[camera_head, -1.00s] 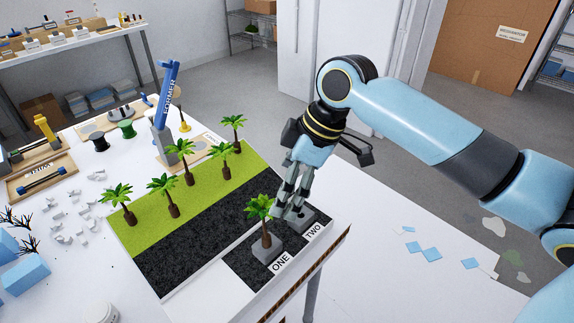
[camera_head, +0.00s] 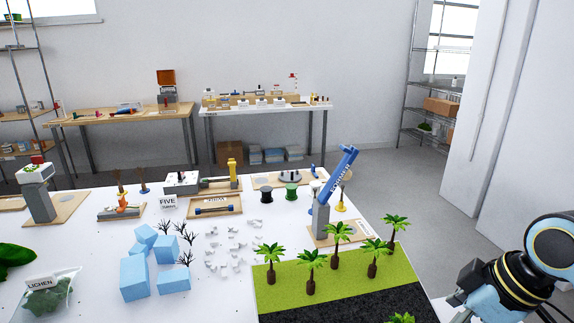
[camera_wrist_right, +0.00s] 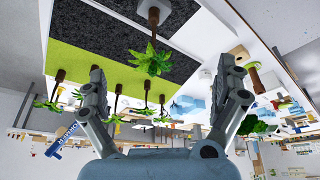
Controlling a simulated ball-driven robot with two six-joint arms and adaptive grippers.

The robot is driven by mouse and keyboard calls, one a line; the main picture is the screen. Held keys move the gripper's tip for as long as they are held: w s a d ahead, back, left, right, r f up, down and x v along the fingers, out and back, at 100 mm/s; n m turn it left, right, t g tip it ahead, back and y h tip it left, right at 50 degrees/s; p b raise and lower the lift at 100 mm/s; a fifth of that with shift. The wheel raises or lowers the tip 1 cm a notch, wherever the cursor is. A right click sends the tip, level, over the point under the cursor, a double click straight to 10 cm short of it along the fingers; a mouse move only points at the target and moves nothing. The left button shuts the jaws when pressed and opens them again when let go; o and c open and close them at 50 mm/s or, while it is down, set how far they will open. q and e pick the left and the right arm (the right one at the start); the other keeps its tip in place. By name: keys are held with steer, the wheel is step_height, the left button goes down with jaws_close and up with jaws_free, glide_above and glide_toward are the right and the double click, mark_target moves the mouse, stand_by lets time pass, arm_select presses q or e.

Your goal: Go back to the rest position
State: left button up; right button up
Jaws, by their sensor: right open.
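My right gripper (camera_wrist_right: 165,100) is open and empty in the right wrist view, its two fingers spread apart. In the head view only part of my right arm (camera_head: 540,255) shows at the lower right, and its fingertips are out of that picture. The landscape board, with a green strip (camera_head: 290,300) and a dark strip (camera_head: 345,305), lies at the lower right of the table. Several palm trees (camera_head: 338,235) stand upright on the green strip. Another palm tree (camera_head: 400,318) shows at the bottom edge. My left gripper is not in view.
A blue lever tool (camera_head: 335,185) stands behind the board. Light blue blocks (camera_head: 135,277), white scraps (camera_head: 225,245) and a lichen bag (camera_head: 48,295) lie on the white table (camera_head: 90,270). Further tables (camera_head: 265,108) and shelves (camera_head: 435,105) stand along the walls. Grey floor is free at right.

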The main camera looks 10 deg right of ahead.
steer(key=s+a+r+m+h, duration=0.1)
steer(key=s+r+m+h, duration=0.1)
steer(key=s+m, duration=0.35)
steer(key=s+a+r+m+h, duration=0.1)
steer(key=s+r+m, duration=0.1)
steer(key=s, duration=0.7)
steer(key=s+d+f+g+b, duration=0.2)
steer(key=f+b, duration=0.9)
steer(key=f, duration=2.9)
steer(key=s+d+f+b, duration=0.2)
steer(key=s+f+b, duration=0.6)
steer(key=s+f, duration=1)
step_height(320, 180, down, 4)
steer(key=shift+s+f, duration=0.2)
steer(key=shift+f, duration=0.05)
steer(key=shift+m, duration=0.25)
